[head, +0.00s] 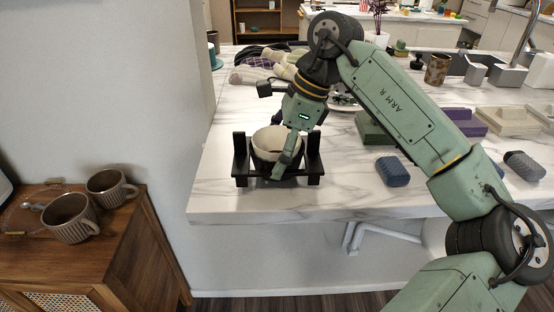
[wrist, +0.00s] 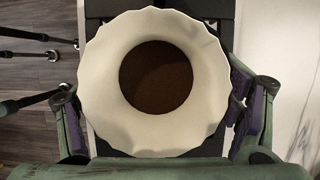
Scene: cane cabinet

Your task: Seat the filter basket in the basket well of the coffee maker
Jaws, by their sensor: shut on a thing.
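The filter basket (head: 264,146) shows as a cream, wavy-rimmed filter with brown grounds inside; it is upright in a black stand (head: 241,160) near the counter's front left corner. My gripper (head: 285,155) reaches down and is shut on it. In the wrist view the filter (wrist: 105,75) sits between the fingers of my gripper (wrist: 160,105), hiding most of the basket body. I cannot tell whether the basket still rests on the stand. The coffee maker and its well cannot be made out; only a dark edge shows at the head view's far left.
A wooden cane cabinet (head: 135,245) at left carries two ribbed mugs (head: 70,218) (head: 110,188) on its top. A wall end (head: 195,60) stands between cabinet and marble counter (head: 330,200). A blue block (head: 393,171) and green boxes (head: 375,130) lie right of the stand.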

